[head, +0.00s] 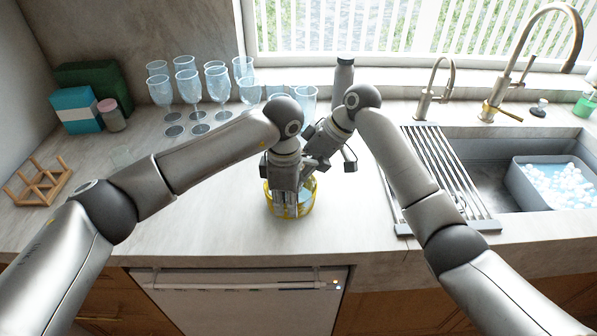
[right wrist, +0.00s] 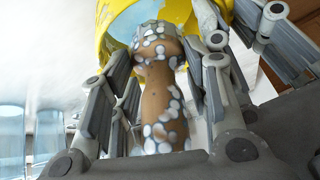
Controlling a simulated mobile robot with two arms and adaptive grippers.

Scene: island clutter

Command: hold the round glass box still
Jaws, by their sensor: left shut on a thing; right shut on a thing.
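The round glass box (head: 309,203) stands on the counter in the head view, clear with a yellow rim. In the right wrist view its yellow rim (right wrist: 104,36) fills the top. My left gripper (head: 286,210) reaches down at the box from above and is shut on it; its fingers cover part of the box. My right gripper (head: 312,168) is just behind and to the right, partly hidden. In the right wrist view, my right gripper (right wrist: 168,65) is shut on a brown handle (right wrist: 163,95) spotted with white foam. The handle's far end is at the box.
Several stemmed glasses (head: 187,84) stand behind on the left, with a grey bottle (head: 343,78) at the back. A wooden rack (head: 38,184) is far left. A drying rack (head: 447,172) and the sink with a foam-filled tub (head: 513,180) are right. The front counter is clear.

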